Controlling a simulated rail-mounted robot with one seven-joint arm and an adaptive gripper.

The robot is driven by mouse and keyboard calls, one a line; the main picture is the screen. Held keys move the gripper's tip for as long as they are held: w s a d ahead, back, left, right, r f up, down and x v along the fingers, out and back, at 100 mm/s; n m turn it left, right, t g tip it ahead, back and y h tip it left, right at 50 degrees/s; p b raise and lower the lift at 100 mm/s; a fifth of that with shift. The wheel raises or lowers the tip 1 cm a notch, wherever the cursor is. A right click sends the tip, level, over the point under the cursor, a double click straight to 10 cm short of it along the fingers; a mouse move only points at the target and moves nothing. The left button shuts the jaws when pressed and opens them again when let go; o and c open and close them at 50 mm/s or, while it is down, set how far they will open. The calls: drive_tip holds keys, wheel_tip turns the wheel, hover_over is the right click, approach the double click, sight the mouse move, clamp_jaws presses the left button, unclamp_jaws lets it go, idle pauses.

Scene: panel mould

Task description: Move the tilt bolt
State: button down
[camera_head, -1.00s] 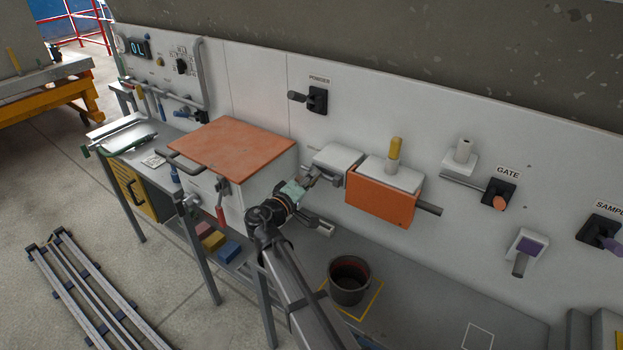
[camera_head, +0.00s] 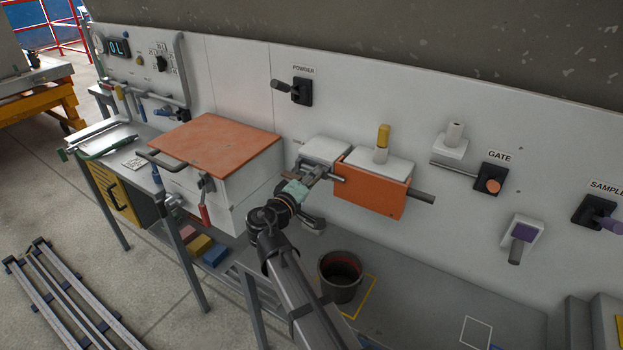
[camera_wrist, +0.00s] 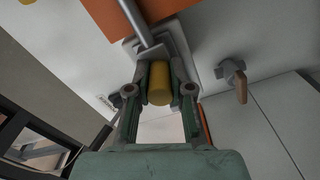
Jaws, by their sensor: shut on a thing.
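The tilt bolt shows in the wrist view as a grey metal rod (camera_wrist: 135,22) with a yellow cylindrical handle (camera_wrist: 159,83). My gripper (camera_wrist: 159,90) is shut on the yellow handle, with one green finger on each side. In the head view my gripper (camera_head: 316,173) is at the left side of the orange box (camera_head: 370,187) on the wall panel, just below a white block (camera_head: 327,150). A short length of rod (camera_head: 337,178) shows between my gripper and the box. The handle is hidden there by my gripper.
A second yellow-topped knob (camera_head: 383,135) stands on the orange box. A grey bar (camera_head: 421,197) sticks out at its right. The orange-lidded cabinet (camera_head: 215,143) is left of my arm, and a dark bucket (camera_head: 340,279) stands below. POWDER (camera_head: 301,91) and GATE (camera_head: 492,180) handles project from the panel.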

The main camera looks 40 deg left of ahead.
drive_tip(key=c, duration=1)
unclamp_jaws()
drive_tip(key=shift+d, duration=0.35)
drive_tip(key=shift+c, duration=0.2)
drive_tip(key=shift+a, duration=0.1)
drive_tip(key=s, duration=1.2)
drive_tip(key=shift+d, duration=0.25)
